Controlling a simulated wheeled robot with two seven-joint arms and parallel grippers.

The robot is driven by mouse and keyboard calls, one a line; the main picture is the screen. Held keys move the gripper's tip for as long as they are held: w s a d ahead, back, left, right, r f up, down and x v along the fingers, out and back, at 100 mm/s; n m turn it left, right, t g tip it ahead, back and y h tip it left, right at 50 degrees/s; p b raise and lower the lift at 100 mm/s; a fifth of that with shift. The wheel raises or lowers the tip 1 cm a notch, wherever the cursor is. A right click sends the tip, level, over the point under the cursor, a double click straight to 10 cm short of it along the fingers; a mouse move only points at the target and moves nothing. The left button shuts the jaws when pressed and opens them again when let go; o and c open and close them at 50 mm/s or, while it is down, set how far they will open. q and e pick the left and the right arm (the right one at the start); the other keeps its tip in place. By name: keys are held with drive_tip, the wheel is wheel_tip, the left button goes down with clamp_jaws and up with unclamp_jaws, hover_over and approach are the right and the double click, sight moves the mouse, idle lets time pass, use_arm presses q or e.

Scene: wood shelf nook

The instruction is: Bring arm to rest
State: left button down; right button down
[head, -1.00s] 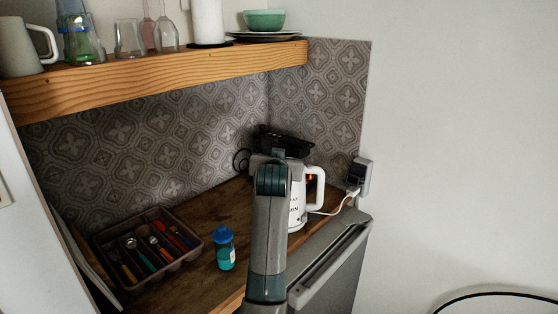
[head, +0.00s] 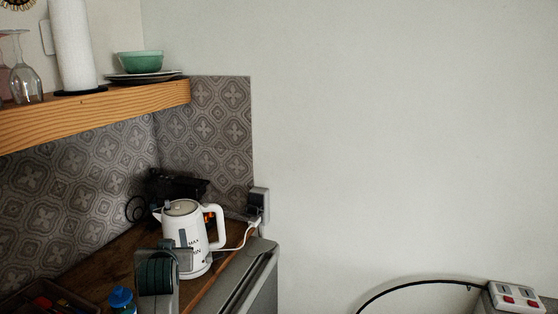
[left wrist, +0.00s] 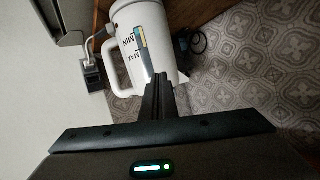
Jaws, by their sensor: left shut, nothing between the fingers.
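My left gripper (left wrist: 160,92) is shut and empty in the left wrist view. Its closed fingertips overlap the lower part of the white kettle's image there; I cannot tell whether they touch it. My arm (head: 157,275) rises from the bottom of the head view and stands in front of the kettle, hiding part of its lower left side. The gripper's fingertips are not clear in that view. The white kettle (head: 203,238) stands upright on the wooden counter, and it also shows, upside down, in the left wrist view (left wrist: 138,45). My right gripper is not in view.
A blue-capped bottle (head: 121,299) and a cutlery tray (head: 78,305) are at the lower left. A wooden shelf (head: 100,108) holding a green bowl (head: 140,61) hangs above. A plugged wall socket (head: 259,203) is right of the kettle. A power strip (head: 513,298) is at lower right.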

use_arm(q)
drive_tip(key=s+d+f+m+g+h, duration=0.1)
drive_tip(key=s+f+g, duration=0.1)
drive_tip(key=s+f, duration=0.85)
drive_tip(key=s+d+f+m+g+h, duration=0.1)
drive_tip(key=s+d+f+g, duration=0.1)
drive_tip(key=s+f, duration=0.85)
drive_tip(key=s+d+f+m+g+h, duration=0.1)
drive_tip(key=s+d+f+g, duration=0.15)
drive_tip(key=s, duration=0.75)
drive_tip(key=s+d+f+g+h, duration=0.1)
drive_tip(key=s+f, duration=0.2)
drive_tip(key=s, duration=0.6)
drive_tip(key=s+d+f+m+g, duration=0.1)
drive_tip(key=s+f+g, duration=0.15)
drive_tip(key=s, duration=0.75)
wheel_tip(320, 180, down, 29)
drive_tip(key=b, duration=0.2)
drive_tip(key=s+a+f+g, duration=0.2)
drive_tip(key=s+a+f, duration=0.1)
drive_tip(key=s+f, duration=1.6)
drive_tip(key=shift+f+b, duration=0.45)
